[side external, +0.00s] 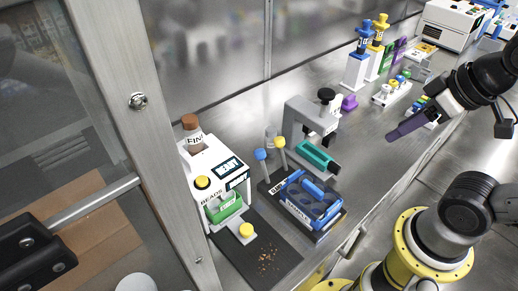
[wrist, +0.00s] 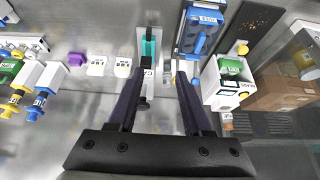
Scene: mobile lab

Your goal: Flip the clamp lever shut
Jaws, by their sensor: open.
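A grey, arched clamp-like stand (side external: 303,112) stands on the steel bench in the side view. A black knob (side external: 326,95), which looks like its lever end, sticks up on top. A teal block (side external: 316,156) lies at its foot. In the wrist view the teal block (wrist: 148,46) shows beyond the fingers, and a dark knob (wrist: 143,103) is partly hidden beside the left finger. Whether the lever is up or down is hard to tell. My gripper (side external: 393,136) is open and empty, apart from the stand to its right; its two fingers (wrist: 160,75) are spread in the wrist view.
A blue rack (side external: 314,200) sits in front of the stand. A white beads box (side external: 215,165) and a black mat (side external: 262,255) are to the left. Blue and yellow pipette-like tools (side external: 361,55) stand behind.

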